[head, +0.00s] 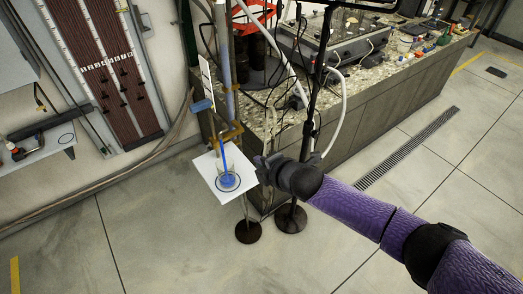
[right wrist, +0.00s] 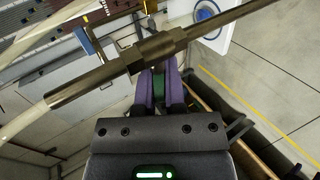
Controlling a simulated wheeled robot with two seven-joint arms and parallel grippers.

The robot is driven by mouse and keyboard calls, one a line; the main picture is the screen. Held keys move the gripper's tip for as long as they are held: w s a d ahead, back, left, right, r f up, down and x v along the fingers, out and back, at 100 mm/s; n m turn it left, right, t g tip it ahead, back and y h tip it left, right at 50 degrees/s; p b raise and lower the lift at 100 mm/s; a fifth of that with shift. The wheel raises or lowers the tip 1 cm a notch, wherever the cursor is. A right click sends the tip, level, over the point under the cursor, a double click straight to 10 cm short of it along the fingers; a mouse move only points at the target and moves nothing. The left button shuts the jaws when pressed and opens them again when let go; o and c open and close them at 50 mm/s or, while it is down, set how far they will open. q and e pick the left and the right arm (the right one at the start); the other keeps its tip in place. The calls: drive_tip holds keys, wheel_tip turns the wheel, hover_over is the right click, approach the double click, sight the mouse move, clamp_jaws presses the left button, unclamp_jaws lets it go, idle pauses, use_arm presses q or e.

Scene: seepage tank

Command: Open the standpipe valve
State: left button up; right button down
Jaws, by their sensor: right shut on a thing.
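The standpipe valve (right wrist: 152,52) is a brass-coloured body with a hex block, in line with a long metal pipe, in the right wrist view. A green piece (right wrist: 158,88), seemingly the valve's lever, lies between the purple fingers of my right gripper (right wrist: 158,92), which are shut on it close beside the valve body. In the head view my right gripper (head: 263,167) is at the stand, just right of the white plate; the valve there is mostly hidden by it. My left gripper is out of view.
A white plate (head: 209,167) holds a clear vessel with blue liquid (head: 228,181) under a blue tube. Thin stands with dark round bases (head: 248,232) rise from the floor. A cluttered stone-topped bench (head: 376,82) stands behind. The floor at front left is clear.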

drive_tip(key=shift+w+r+g+h, duration=0.1)
drive_tip(key=shift+r+g+h, duration=0.1)
drive_tip(key=shift+g+h, duration=0.5)
drive_tip(key=shift+f+g, duration=0.15)
drive_tip(key=shift+g, duration=0.35)
drive_tip(key=shift+f+g+h+b, duration=0.2)
drive_tip(key=shift+g+h+b, duration=0.25)
drive_tip(key=shift+g+h, duration=0.25)
drive_tip(key=g+h+b, duration=0.1)
drive_tip(key=b, duration=0.3)
drive_tip(key=g+h+b, duration=0.1)
drive_tip(key=g+b, duration=0.1)
drive_tip(key=b, duration=0.2)
drive_tip(key=g+h+b, duration=0.1)
drive_tip(key=g+b, duration=0.1)
drive_tip(key=b, duration=0.2)
drive_tip(key=shift+f+h, duration=0.25)
drive_tip(key=shift+h, duration=0.05)
drive_tip(key=shift+r+b, duration=0.15)
drive_tip(key=shift+b, duration=0.45)
drive_tip(key=shift+s+r+g+h+b, duration=0.1)
drive_tip(key=shift+s+g+h+b, duration=0.1)
drive_tip(key=shift+g+h+b, duration=0.15)
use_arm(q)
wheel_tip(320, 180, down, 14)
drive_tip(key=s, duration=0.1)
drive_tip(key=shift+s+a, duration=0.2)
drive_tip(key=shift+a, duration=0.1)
